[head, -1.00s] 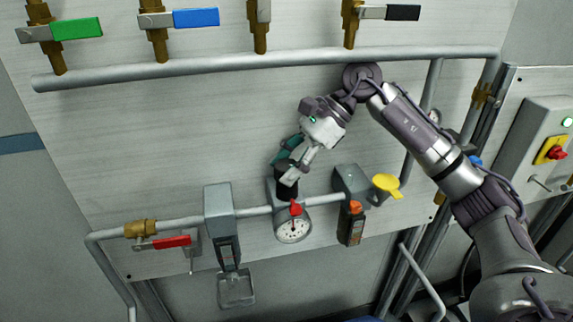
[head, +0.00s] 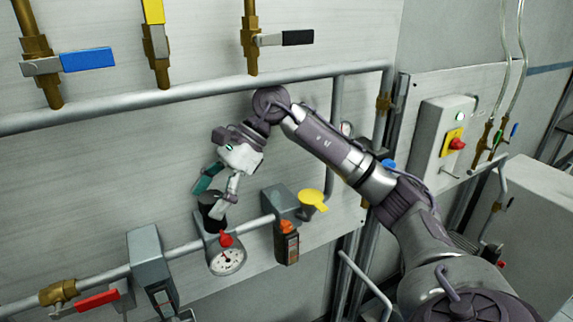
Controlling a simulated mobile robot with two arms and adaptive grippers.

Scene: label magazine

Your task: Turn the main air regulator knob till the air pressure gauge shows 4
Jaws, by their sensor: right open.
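The main air regulator has a black knob (head: 211,208) on top, partly covered by my right gripper's fingers. Below it is the round white air pressure gauge (head: 227,261), with a red part (head: 226,240) at its upper edge. The gauge's dial is too small to read. My right gripper (head: 213,199) points down at the knob from above, with its open fingers on either side of the knob. I cannot tell whether they touch it. My left gripper is not in the view.
Grey pipe (head: 190,103) runs above, with blue, yellow and black valve handles. Beside the regulator are a grey filter unit (head: 148,258), an orange-topped unit (head: 287,242) and a yellow handle (head: 312,199). A red-handled valve (head: 97,299) is lower left; a switch box (head: 445,135) is right.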

